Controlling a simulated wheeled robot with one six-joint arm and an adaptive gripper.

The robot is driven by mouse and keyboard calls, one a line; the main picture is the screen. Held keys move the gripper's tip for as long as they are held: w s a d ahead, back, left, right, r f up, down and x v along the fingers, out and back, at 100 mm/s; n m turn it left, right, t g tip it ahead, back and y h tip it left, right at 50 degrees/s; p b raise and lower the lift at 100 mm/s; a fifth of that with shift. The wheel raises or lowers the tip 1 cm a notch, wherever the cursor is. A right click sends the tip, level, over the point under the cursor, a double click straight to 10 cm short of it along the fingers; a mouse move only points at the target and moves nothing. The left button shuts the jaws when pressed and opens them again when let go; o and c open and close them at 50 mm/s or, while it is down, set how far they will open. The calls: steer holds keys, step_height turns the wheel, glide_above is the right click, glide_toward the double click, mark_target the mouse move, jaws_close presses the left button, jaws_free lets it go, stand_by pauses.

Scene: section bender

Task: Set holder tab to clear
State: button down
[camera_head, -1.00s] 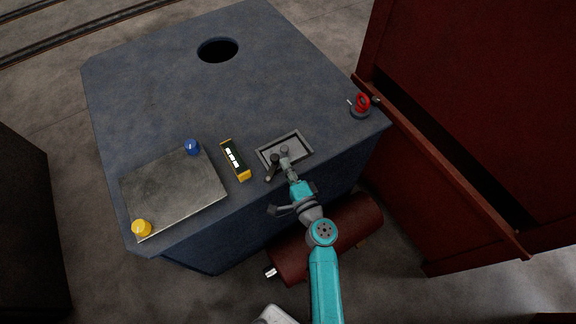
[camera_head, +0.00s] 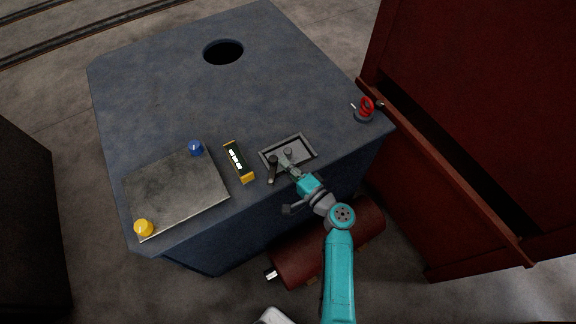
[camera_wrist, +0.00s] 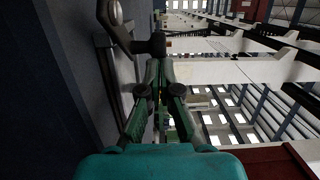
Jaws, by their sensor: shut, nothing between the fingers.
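A dark lever with a round knob (camera_head: 272,180) sits at a shallow grey framed recess (camera_head: 303,142) near the front edge of the blue cabinet top. I take this lever to be the holder tab; no label is legible. My gripper (camera_head: 284,164) is shut and empty over the recess, right beside the lever. In the wrist view the lever (camera_wrist: 124,34) reaches from its pivot at the upper left to its dark knob (camera_wrist: 157,44). There my fingertips (camera_wrist: 160,62) are together just below the knob; I cannot tell whether they touch it.
Further left lie a metal plate (camera_head: 175,192), a blue knob (camera_head: 195,148) and a yellow knob (camera_head: 144,228). A red handle (camera_head: 365,105) stands at the right corner, near a dark red machine (camera_head: 480,110).

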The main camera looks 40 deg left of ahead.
mark_target(271, 158)
steer(key=a+n+g, duration=0.1)
steer(key=g, duration=0.1)
steer(key=n+g, duration=0.2)
steer(key=a+n+g, duration=0.1)
steer(key=g, duration=0.2)
steer(key=shift+w+a+r+n, duration=0.1)
steer(key=shift+w+a+n, duration=0.05)
steer(key=shift+a+n, duration=0.2)
steer(key=n+g, duration=0.1)
steer(key=a+n+g+h, duration=0.1)
steer(key=g, duration=0.1)
steer(key=s+n+g, duration=0.1)
steer(key=g, duration=0.1)
steer(key=shift+a+h, duration=0.3)
steer(key=shift+h, duration=0.1)
steer(key=shift+s+a, duration=0.15)
steer(key=shift+a, duration=0.05)
steer(key=shift+s+a, duration=0.1)
steer(key=v, duration=1.2)
steer(key=shift+f, duration=0.2)
